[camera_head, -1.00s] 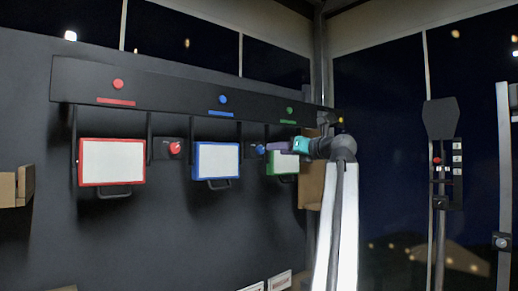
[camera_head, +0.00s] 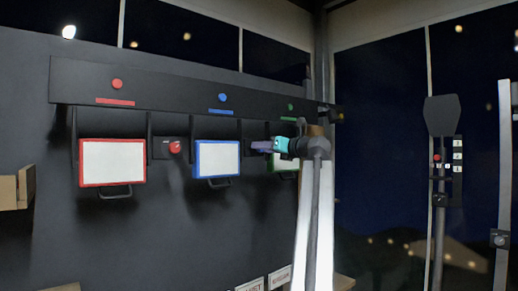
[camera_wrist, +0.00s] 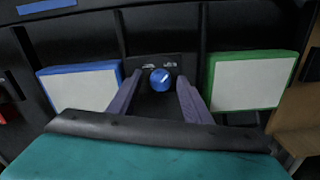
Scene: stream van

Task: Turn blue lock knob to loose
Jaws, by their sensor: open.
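The blue lock knob (camera_wrist: 161,79) sits on a small dark plate (camera_wrist: 176,65) with two small pale labels above it, too small to read. In the wrist view the plate is between the blue-framed panel and the green-framed panel. My gripper (camera_wrist: 156,85) is open, with its two purple fingers on either side of the knob in the picture. I cannot tell whether they reach it in depth. In the head view my gripper (camera_head: 258,146) points left and hides the knob.
A blue-framed white panel (camera_head: 216,160) hangs left of my gripper, and a green-framed panel (camera_wrist: 247,82) is on its right. A red-framed panel (camera_head: 112,162) and a red knob (camera_head: 175,147) are farther left. A dark shelf (camera_head: 180,98) runs above.

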